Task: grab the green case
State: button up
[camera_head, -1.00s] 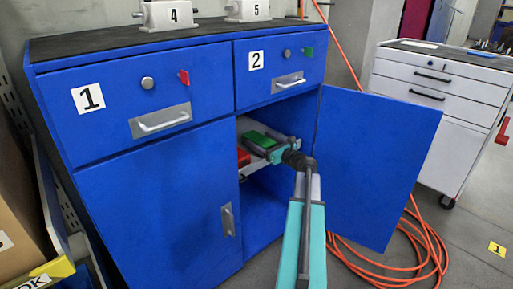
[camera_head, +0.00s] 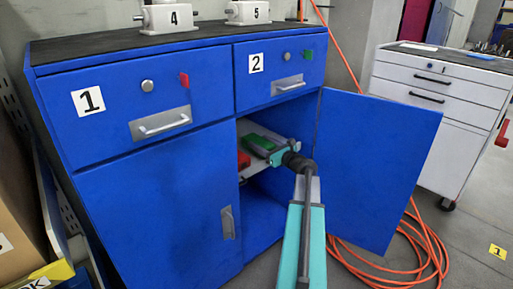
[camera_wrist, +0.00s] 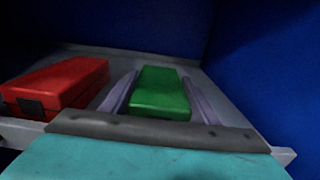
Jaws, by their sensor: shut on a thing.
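The green case (camera_head: 259,142) lies on the shelf inside the open right compartment of the blue cabinet (camera_head: 150,200). My gripper (camera_head: 268,150) reaches in from the front. In the wrist view, its two grey fingers (camera_wrist: 160,78) stand along the left and right sides of the green case (camera_wrist: 162,92), shut on it. The case sits flat between them, and its near end is close to the gripper's palm. I cannot tell whether it is clear of the shelf.
A red case (camera_wrist: 58,84) lies on the shelf (camera_wrist: 215,88) just left of my gripper. The cabinet wall (camera_wrist: 275,70) is close on the right. The open blue door (camera_head: 375,165) stands right of my arm. An orange hose (camera_head: 400,268) is coiled on the floor.

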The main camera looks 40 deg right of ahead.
aim_at(263, 143)
jog(key=shift+r, duration=0.15)
jog(key=shift+r+p, duration=0.85)
jog(key=shift+r, duration=0.3)
jog(key=shift+s+r+p, duration=0.4)
jog(key=shift+r+p, duration=0.2)
jog(key=shift+r, duration=0.1)
jog(key=s+d+r+p, duration=0.1)
jog(key=s+p, duration=0.3)
jog(key=s, duration=1.1)
jog(key=shift+d, duration=0.65)
jog(key=shift+s, duration=0.1)
